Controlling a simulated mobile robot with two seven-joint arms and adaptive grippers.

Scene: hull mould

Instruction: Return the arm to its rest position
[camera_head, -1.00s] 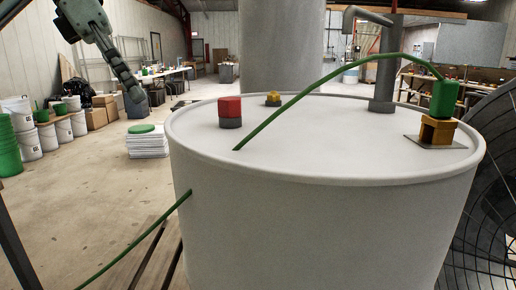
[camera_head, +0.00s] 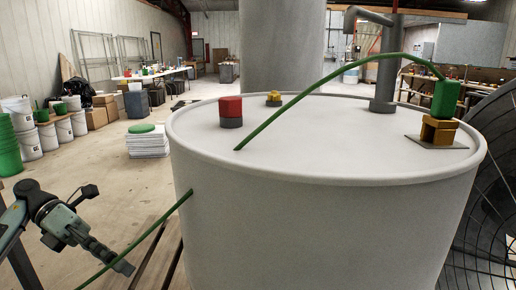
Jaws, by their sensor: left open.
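My left arm (camera_head: 52,215) comes in at the lower left. My left gripper (camera_head: 122,266) is low beside the large pale drum (camera_head: 300,225), pointing down and to the right. It is open and I see nothing between its fingers. Its tip lies close to the green hose (camera_head: 140,242) in the picture; I cannot tell whether they touch. My right arm and gripper do not show.
On the drum top stand a red-capped fitting (camera_head: 230,112), a yellow fitting (camera_head: 273,99), a grey bent pipe (camera_head: 386,65) and a green block on a yellow stand (camera_head: 440,125). Green and white buckets (camera_head: 25,138) stand at left.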

